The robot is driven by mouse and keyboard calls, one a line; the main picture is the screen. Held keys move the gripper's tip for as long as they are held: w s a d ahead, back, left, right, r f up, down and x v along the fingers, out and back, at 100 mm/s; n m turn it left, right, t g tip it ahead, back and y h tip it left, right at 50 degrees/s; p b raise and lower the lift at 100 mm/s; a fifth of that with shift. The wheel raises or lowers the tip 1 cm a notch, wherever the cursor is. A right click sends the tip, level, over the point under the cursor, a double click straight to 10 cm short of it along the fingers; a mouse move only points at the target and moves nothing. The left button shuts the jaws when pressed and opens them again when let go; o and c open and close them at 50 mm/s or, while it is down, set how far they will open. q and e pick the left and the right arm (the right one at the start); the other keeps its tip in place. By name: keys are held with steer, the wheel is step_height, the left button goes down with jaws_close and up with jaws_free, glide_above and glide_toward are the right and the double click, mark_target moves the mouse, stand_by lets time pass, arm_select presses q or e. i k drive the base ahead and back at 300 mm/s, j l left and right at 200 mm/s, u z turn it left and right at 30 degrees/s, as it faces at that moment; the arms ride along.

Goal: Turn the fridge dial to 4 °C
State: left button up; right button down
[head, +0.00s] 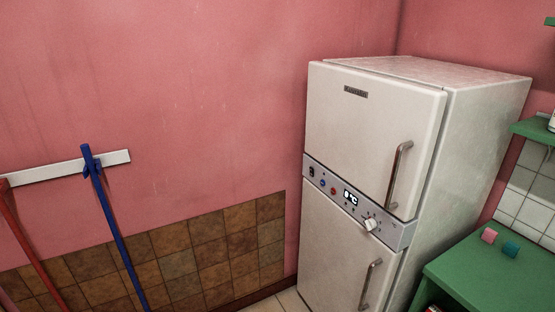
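A white fridge (370,125) stands in the corner with an upper and a lower door, both shut. A grey control panel (400,233) runs across its front between the doors. The fridge dial (370,225) is a pale knob at the panel's right part, with small marks around it. Neither of my grippers is in view, and nothing touches the dial.
A green counter (465,275) with a pink block (489,236) and a teal block (511,248) stands right of the fridge. A blue-handled tool (118,235) and a red-handled tool (32,250) hang from a white wall rail (60,171). The fridge front is unobstructed.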

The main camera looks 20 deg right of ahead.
mark_target(370, 224)
steer(key=z, duration=1.2)
